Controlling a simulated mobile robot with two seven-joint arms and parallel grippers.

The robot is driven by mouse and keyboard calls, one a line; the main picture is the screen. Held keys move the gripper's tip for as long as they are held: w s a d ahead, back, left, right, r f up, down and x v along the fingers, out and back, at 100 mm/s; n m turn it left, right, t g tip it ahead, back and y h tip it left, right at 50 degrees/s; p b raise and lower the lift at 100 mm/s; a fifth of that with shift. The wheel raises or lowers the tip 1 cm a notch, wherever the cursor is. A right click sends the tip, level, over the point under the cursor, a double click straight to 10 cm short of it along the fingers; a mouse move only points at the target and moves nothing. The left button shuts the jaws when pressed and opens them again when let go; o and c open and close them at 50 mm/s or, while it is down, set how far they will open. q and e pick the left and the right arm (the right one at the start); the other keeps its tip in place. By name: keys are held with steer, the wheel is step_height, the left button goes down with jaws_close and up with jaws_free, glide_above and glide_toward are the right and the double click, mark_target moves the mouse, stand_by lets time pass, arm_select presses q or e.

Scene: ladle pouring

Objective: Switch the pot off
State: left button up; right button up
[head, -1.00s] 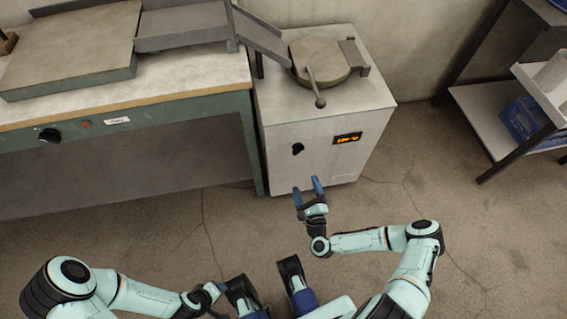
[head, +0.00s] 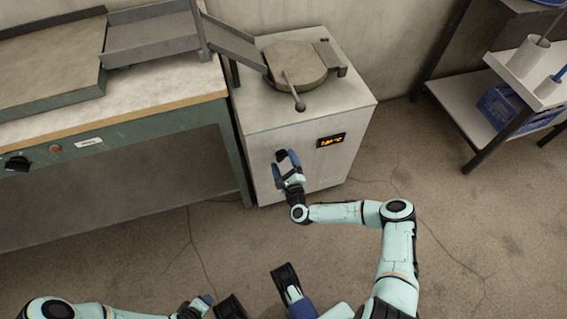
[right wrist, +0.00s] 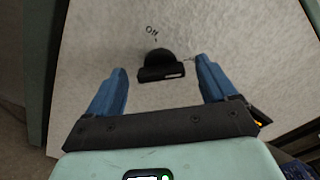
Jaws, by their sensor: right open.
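The pot (head: 262,120) is a pale box-shaped unit with a round grey lid (head: 297,66) and a lit orange display (head: 331,141) on its front. Its black knob (head: 281,155) is partly hidden by my right gripper (head: 284,163) in the head view. My right gripper (right wrist: 162,68) is open, one blue finger on each side of the knob, with gaps and no clear contact. My left gripper (head: 202,302) is low at the bottom edge; its jaws are unclear.
A green workbench (head: 120,140) with its own black knob (head: 17,163) stands left of the pot. A metal chute (head: 236,44) leads from it to the pot. A shelf rack (head: 468,105) with a blue crate (head: 497,106) stands right. The floor in front is clear.

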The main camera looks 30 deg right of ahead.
steer(key=c, duration=1.1)
steer(key=shift+o, duration=0.2)
arm_select(q)
steer(key=shift+s+r, duration=0.1)
arm_select(e)
steer(key=shift+n, duration=0.3)
steer(key=n+p, duration=0.1)
steer(key=n, duration=0.3)
steer(key=shift+a, duration=0.1)
steer(key=n, duration=0.4)
steer(key=shift+f+p, duration=0.1)
steer(key=shift+p, duration=0.2)
steer(key=n, duration=0.5)
steer(key=shift+f+p, duration=0.1)
steer(key=shift+p, duration=0.25)
arm_select(q)
steer(key=shift+g+h, duration=0.4)
steer(key=shift+g, duration=0.2)
steer(key=s+r, duration=0.1)
steer(key=s+d, duration=0.1)
steer(key=s+d+r, duration=0.1)
steer(key=s, duration=0.1)
steer(key=shift+r, duration=0.35)
arm_select(e)
steer(key=n, duration=0.4)
steer(key=shift+f, duration=0.1)
